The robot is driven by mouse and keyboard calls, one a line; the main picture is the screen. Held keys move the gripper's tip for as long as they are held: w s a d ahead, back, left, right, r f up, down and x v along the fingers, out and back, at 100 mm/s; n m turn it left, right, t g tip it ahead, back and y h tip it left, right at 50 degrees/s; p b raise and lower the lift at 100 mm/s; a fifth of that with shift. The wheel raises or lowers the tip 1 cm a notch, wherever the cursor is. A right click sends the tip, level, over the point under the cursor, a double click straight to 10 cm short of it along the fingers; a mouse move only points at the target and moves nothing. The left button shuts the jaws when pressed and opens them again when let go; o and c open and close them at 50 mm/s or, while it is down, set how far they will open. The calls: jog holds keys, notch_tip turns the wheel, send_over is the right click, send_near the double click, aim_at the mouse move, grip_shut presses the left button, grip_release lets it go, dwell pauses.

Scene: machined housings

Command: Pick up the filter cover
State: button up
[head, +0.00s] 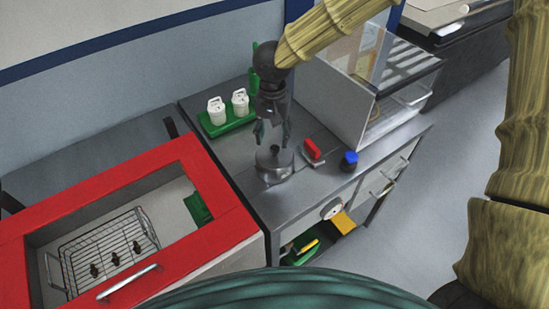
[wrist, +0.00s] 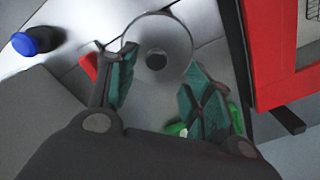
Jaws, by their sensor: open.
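The filter cover appears to be the round grey metal piece with a dark knob in its middle (head: 275,168), standing on the grey worktop (head: 232,158). In the wrist view it shows as a pale disc (wrist: 158,30) with the knob at its centre. My gripper (head: 272,138) points down just above the cover. In the wrist view my gripper (wrist: 158,78) is open, with its two green-padded fingers apart and nothing between them. The knob lies slightly beyond the gap between the fingertips. I cannot tell whether a finger touches the cover.
A red block (head: 312,149) and a blue-capped item (head: 349,160) lie right of the cover. A green tray (head: 226,128) with two white containers stands behind it. A red-rimmed bin (head: 215,192) with a wire basket is at left. A clear-sided case (head: 400,105) stands at right.

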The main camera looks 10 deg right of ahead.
aim_at(275, 147)
jog(key=shift+s+d+f+p, duration=0.15)
jog(key=shift+f+p, duration=0.25)
jog(key=shift+f, duration=0.25)
jog(key=shift+d+f+p, duration=0.1)
jog(key=shift+f+p, duration=0.5)
jog(key=shift+f, duration=1.55)
grip_shut()
